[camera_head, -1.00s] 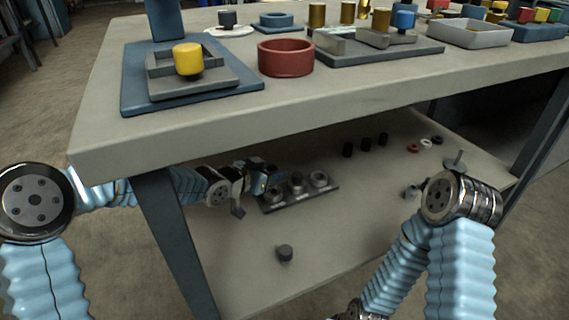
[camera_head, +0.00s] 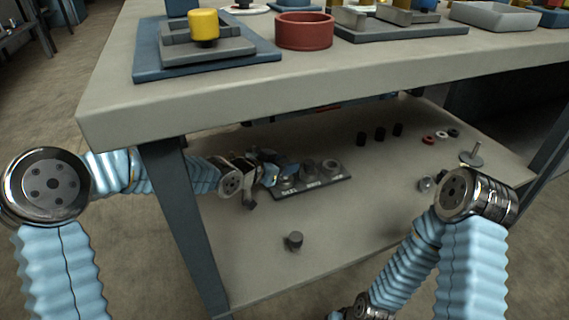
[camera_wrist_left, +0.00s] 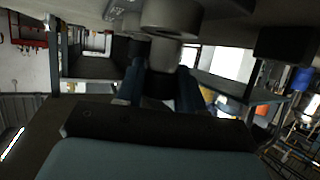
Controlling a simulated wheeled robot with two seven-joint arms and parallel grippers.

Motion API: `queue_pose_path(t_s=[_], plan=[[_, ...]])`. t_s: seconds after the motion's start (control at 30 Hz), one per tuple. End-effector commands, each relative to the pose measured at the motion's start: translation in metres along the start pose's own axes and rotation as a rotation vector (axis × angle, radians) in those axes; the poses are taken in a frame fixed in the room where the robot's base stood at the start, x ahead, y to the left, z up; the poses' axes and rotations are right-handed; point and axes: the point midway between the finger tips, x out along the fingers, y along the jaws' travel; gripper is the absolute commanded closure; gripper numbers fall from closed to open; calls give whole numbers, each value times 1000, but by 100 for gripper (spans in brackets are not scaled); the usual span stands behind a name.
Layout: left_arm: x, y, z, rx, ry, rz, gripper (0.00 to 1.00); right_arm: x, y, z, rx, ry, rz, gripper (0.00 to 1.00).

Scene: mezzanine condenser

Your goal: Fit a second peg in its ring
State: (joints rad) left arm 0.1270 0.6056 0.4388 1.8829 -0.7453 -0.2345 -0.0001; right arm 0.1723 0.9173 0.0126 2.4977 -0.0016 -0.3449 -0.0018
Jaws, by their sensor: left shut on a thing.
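My left gripper (camera_head: 276,172) is at the left end of a dark rack (camera_head: 318,186) on the lower shelf. In the left wrist view it is shut on a grey peg (camera_wrist_left: 158,54) with a dark lower part, held between the two blue fingers. A wide round grey piece (camera_wrist_left: 172,14) shows just beyond the peg; I cannot tell whether they touch. The rack carries three grey rings, including the middle ring (camera_head: 310,172) and the right ring (camera_head: 332,167); the left one is partly hidden by the gripper. Another grey peg (camera_head: 294,240) stands loose in front. My right gripper is out of view.
The tabletop (camera_head: 330,85) overhangs the shelf (camera_head: 360,220), close above my left arm. Several black cylinders (camera_head: 379,134) and small coloured rings (camera_head: 429,140) sit further back. The shelf's front middle is mostly clear.

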Motion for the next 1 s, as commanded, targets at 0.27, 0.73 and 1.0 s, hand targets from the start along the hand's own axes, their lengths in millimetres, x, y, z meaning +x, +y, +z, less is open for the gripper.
queue_pose_path(t_s=[0.27,0.73,1.0], plan=[[0,0,0,0,0,0,93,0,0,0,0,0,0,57],[2,0,4,0,0,0,93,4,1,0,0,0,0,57],[2,0,5,0,0,0,93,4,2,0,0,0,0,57]])
